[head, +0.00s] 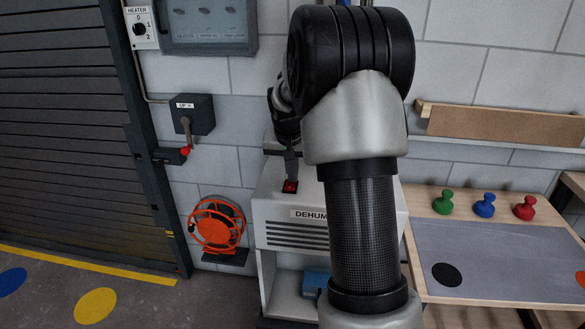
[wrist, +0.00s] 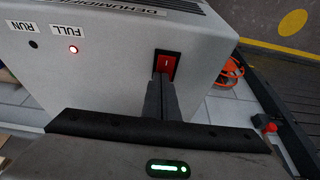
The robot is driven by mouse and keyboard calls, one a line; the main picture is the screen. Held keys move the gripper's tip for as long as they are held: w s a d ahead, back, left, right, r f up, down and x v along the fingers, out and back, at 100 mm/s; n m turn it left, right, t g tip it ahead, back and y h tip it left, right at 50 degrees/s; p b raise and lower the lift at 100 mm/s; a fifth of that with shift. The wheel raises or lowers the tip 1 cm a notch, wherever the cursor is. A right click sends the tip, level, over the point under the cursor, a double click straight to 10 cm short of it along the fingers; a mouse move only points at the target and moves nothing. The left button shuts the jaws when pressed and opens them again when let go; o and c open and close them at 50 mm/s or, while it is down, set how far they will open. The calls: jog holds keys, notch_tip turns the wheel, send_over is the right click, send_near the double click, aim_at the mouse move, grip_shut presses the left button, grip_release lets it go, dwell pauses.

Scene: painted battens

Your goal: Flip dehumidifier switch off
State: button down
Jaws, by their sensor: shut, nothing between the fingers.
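The dehumidifier (head: 278,212) is a pale grey cabinet below my arm, its label partly hidden by the arm. Its red rocker switch (head: 289,187) sits in a black frame on the sloped top. In the wrist view the switch (wrist: 167,62) shows a white "I" mark. My gripper (head: 291,175) is shut and empty, pointing down at the switch. In the wrist view its fingertips (wrist: 160,78) overlap the switch's near part. I cannot tell whether they touch it.
An orange cable reel (head: 216,226) stands left of the cabinet. A wall box with a red-knobbed lever (head: 186,125) and a heater switch (head: 140,29) are at the left, beside the roller door (head: 60,130). A bench (head: 500,262) with colored knobs is at the right.

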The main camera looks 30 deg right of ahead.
jog(key=shift+w+d+f, duration=0.1)
jog(key=shift+f, duration=0.35)
jog(key=shift+r, duration=0.2)
jog(key=shift+f, duration=0.1)
jog(key=shift+s+a+f+b, duration=0.1)
jog(key=shift+s+a+b, duration=0.1)
jog(key=shift+s+b, duration=0.1)
jog(key=shift+s+a, duration=0.4)
jog(key=shift+s, duration=0.15)
